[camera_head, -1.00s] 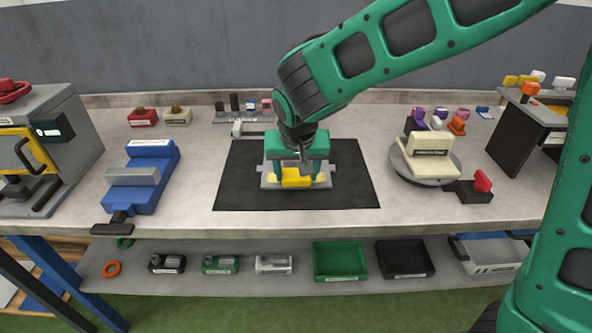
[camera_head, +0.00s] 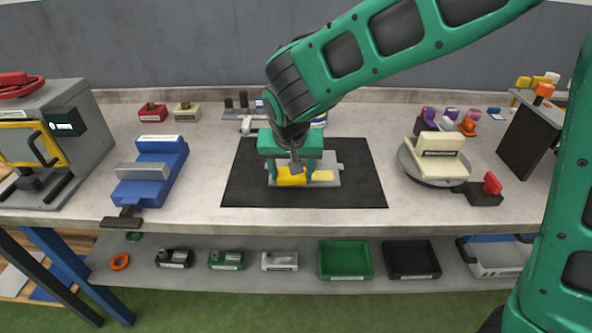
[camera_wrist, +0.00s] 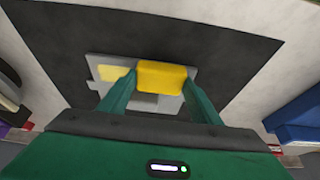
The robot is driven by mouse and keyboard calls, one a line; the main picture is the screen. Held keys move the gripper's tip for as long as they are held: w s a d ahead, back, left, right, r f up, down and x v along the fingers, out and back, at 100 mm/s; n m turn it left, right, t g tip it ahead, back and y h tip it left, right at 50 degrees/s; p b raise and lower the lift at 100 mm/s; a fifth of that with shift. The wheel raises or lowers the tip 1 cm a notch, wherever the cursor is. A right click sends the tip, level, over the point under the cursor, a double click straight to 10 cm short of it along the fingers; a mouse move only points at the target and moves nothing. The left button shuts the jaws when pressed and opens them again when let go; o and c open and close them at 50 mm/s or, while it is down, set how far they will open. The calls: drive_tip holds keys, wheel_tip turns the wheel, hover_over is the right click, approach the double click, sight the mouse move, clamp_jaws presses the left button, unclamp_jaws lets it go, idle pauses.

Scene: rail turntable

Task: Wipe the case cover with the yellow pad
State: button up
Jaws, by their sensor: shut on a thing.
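A flat grey case (camera_head: 337,171) lies on the black mat (camera_head: 362,190) in the head view. A pale yellow patch (camera_head: 323,175) shows on its cover, right of my gripper. My gripper (camera_head: 291,172) is shut on the bright yellow pad (camera_head: 290,179) and holds it at the left part of the cover. In the wrist view the pad (camera_wrist: 162,78) sits between my two green fingers, over the grey case (camera_wrist: 186,104), with the pale patch (camera_wrist: 109,72) to its left. The pad looks in contact with the cover, but its underside is hidden.
A blue fixture (camera_head: 150,172) stands left of the mat, and a grey turntable (camera_head: 407,160) with a cream block (camera_head: 439,156) stands to the right. A grey machine (camera_head: 75,140) fills the far left. Bare bench lies between the mat and these.

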sight(280, 173)
drive_tip(key=shift+a, duration=0.15)
drive_tip(key=shift+a+f, duration=0.1)
drive_tip(key=shift+a, duration=1.35)
drive_tip(key=shift+d, duration=0.1)
drive_tip(key=shift+d+f, duration=0.15)
drive_tip(key=shift+d, duration=1.45)
drive_tip(key=shift+s+d, duration=0.1)
drive_tip(key=shift+d, duration=1.55)
